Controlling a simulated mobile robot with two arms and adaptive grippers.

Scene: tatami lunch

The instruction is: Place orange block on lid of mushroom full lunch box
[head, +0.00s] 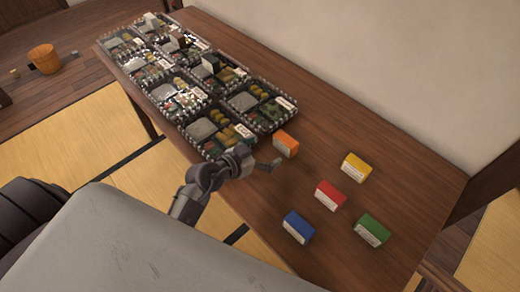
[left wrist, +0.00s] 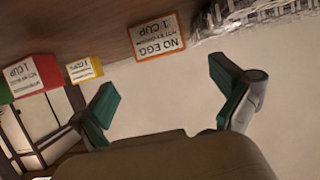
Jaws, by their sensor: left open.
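The orange block (head: 286,144) stands on the wooden table just right of the lunch boxes. In the left wrist view it (left wrist: 158,37) shows a label reading "NO EGG 1 CUP". My left gripper (head: 262,165) is open and empty, just left of and below the orange block in the head view. In the left wrist view its two teal-padded fingers are spread apart, with the block beyond them and not touching. Several clear-lidded lunch boxes (head: 250,103) stand in two rows. I cannot tell which one is full of mushrooms. My right gripper is not in view.
A yellow block (head: 356,167), a red block (head: 330,195), a blue block (head: 298,227) and a green block (head: 372,231) stand on the right part of the table (head: 420,185). Some far lunch boxes carry blocks on top. A wall runs along the back edge.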

